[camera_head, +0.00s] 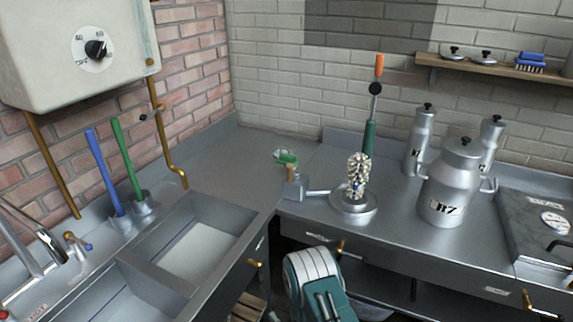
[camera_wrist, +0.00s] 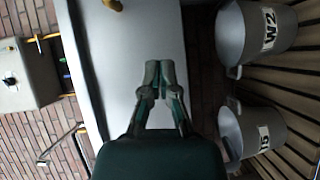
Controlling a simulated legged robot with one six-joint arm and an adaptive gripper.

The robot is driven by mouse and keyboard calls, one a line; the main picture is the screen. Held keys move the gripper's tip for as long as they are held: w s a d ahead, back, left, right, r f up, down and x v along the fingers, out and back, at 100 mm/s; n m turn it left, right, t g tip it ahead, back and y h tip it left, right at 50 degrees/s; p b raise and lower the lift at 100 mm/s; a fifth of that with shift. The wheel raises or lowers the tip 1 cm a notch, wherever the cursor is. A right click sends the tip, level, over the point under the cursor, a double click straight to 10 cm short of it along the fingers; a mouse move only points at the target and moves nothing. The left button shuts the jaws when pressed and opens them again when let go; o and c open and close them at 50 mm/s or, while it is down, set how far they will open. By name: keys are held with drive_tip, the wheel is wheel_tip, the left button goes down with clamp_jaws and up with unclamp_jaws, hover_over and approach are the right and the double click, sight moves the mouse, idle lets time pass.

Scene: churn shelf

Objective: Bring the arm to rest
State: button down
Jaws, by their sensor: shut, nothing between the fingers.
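My gripper (camera_wrist: 160,72) shows in the wrist view, its two fingers close together with nothing between them. Behind the fingers is a plain grey surface. I cannot tell how far away it is, and I see no contact. In the head view, part of my white and teal arm (camera_head: 315,282) shows at the bottom centre, in front of the counter; the gripper itself is not visible there.
Sinks (camera_head: 205,250) lie at left.

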drive_tip(key=w+d+r+m+h, duration=0.1)
drive_tip(key=w+r+m+h, duration=0.15)
drive_tip(key=w+r, duration=0.5)
drive_tip(key=d+r+m+g+h, duration=0.2)
drive_tip(key=d+r+m, duration=0.25)
drive_tip(key=r, duration=0.65)
drive_tip(key=d+r+m+g+h, duration=0.1)
drive_tip(key=d+r+m+h, duration=0.25)
drive_tip(key=d+r, duration=0.45)
drive_tip(key=s+d+r+m+g+h, duration=0.1)
drive_tip(key=s+d+r+m+g, duration=0.25)
drive_tip(key=s+r+m, duration=0.6)
drive_tip(key=s+d+r+m+g, duration=0.1)
drive_tip(key=s+d+r+m, duration=0.1)
drive_tip(key=s, duration=0.8)
drive_tip(key=s+d+r+m+g, duration=0.1)
drive_tip(key=s+r, duration=0.3)
drive_tip(key=s, duration=0.6)
drive_tip(key=shift+d+r+m+h, duration=0.35)
drive_tip(key=shift+r+m+h, duration=0.05)
